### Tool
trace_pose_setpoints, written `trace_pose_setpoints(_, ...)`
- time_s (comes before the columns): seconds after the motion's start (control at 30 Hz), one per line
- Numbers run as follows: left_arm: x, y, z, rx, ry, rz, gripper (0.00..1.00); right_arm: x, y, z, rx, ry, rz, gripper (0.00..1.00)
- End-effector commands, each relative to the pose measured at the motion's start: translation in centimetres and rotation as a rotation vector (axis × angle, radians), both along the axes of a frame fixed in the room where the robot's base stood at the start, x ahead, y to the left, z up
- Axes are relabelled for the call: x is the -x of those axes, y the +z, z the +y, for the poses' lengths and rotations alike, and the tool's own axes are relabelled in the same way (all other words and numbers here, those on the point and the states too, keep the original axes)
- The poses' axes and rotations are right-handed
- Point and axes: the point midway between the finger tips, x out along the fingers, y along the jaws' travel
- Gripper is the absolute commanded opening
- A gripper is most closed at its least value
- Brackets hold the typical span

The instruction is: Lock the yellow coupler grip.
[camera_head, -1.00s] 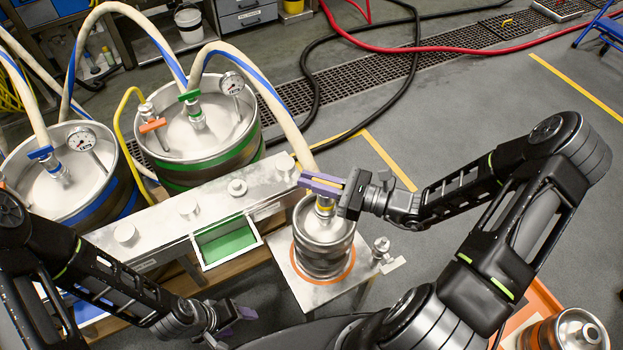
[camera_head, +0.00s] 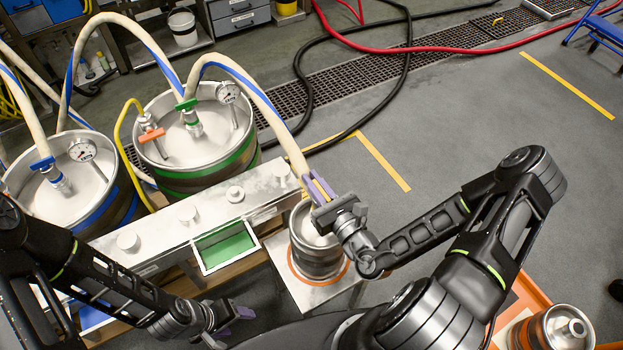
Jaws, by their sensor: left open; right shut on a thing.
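The yellow coupler grip (camera_head: 317,187) shows as a thin strip between the purple fingers of my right gripper (camera_head: 319,189). My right gripper is shut on it, above the small steel keg (camera_head: 316,262). The coupler body under the grip is mostly hidden by the gripper. A cream hose with a blue stripe (camera_head: 270,105) comes down to the coupler from the green-banded keg side. My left gripper (camera_head: 235,314) is open and empty, low in the picture, to the left of the small keg.
A green-banded keg (camera_head: 163,178) and a blue-banded keg (camera_head: 75,218) with gauges stand at the left. A metal rail (camera_head: 165,225) with a green-bottomed tray (camera_head: 229,244) lies before them. Another small keg (camera_head: 551,331) stands at the lower right. The floor at the right is open.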

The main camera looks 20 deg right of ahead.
Motion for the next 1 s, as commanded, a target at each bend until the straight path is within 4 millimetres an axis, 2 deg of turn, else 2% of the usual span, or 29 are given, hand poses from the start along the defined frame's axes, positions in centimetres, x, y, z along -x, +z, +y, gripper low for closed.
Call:
trace_pose_setpoints(0.53, 0.04, 0.22, 0.01, -0.001, 0.001, 0.001, 0.6, -0.09, 0.14, -0.18, 0.0, -0.044, -0.006, 0.0)
trace_pose_setpoints(0.57, 0.05, 0.22, 0.01, -0.001, 0.001, 0.001, 0.6, -0.09, 0.15, -0.18, 0.0, -0.044, -0.006, 0.11)
trace_pose_setpoints(0.8, 0.05, 0.22, 0.0, -0.001, 0.001, 0.001, 0.6, -0.07, 0.1, -0.17, 0.0, -0.043, -0.004, 0.3)
trace_pose_setpoints(1.0, 0.05, 0.22, 0.0, -0.001, 0.001, 0.001, 0.6, -0.06, 0.07, -0.17, 0.0, -0.043, -0.004, 0.32)
